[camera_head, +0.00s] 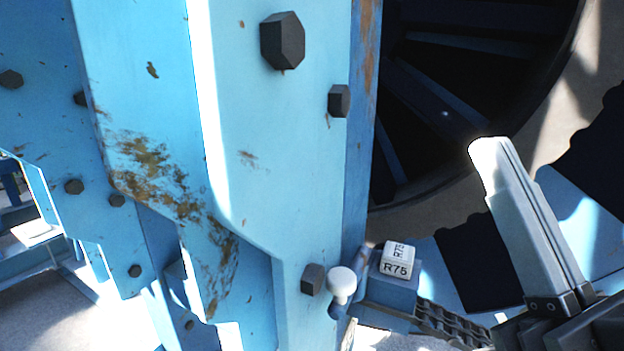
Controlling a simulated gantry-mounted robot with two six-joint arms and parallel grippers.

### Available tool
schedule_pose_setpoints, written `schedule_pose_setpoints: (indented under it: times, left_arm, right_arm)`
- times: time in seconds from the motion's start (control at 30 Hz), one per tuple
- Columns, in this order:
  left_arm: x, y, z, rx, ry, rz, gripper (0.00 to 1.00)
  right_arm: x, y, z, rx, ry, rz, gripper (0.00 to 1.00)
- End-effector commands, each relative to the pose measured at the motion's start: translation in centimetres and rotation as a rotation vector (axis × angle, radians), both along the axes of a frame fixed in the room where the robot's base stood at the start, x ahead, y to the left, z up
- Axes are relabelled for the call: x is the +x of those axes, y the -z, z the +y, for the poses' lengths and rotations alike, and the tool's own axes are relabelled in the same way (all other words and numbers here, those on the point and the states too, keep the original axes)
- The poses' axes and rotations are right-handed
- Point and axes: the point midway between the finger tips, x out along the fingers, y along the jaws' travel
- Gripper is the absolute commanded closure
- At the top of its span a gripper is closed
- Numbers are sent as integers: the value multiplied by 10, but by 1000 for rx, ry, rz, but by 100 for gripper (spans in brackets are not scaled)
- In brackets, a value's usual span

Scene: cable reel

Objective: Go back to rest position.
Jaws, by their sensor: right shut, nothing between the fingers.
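My right gripper (490,148) is in the lower right of the head view, its pale grey fingers pointing up and to the left. The fingers lie together with only a thin seam between them, shut and empty. The fingertips overlap the lower edge of the dark cable reel (455,90) in the picture; I cannot tell how far apart they are in depth. My left gripper is not in view.
A large blue steel frame (270,150) with dark bolts and rust patches fills the left and middle. A block labelled R75 (396,268) and a white round knob (341,283) are left of my right gripper. Sunlit floor (75,325) shows at lower left.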

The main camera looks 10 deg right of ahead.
Motion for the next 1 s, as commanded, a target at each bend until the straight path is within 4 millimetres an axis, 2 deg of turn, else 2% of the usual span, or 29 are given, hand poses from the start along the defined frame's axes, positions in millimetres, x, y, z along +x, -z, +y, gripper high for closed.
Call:
schedule_pose_setpoints:
  times: [0.03, 0.2, 0.3, 0.43, 1.0]
  left_arm:
    - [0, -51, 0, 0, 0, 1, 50]
    - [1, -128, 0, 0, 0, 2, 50]
    - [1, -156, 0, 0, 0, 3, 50]
    - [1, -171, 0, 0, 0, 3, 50]
    - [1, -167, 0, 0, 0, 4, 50]
  right_arm:
    - [0, -51, 0, -1, 2, 0, 100]
    - [0, -128, -1, -1, 4, -1, 100]
    - [0, -157, -1, -2, 6, -1, 100]
    - [0, -172, -1, -2, 6, -1, 100]
    - [0, -169, -1, -2, 8, -3, 100]
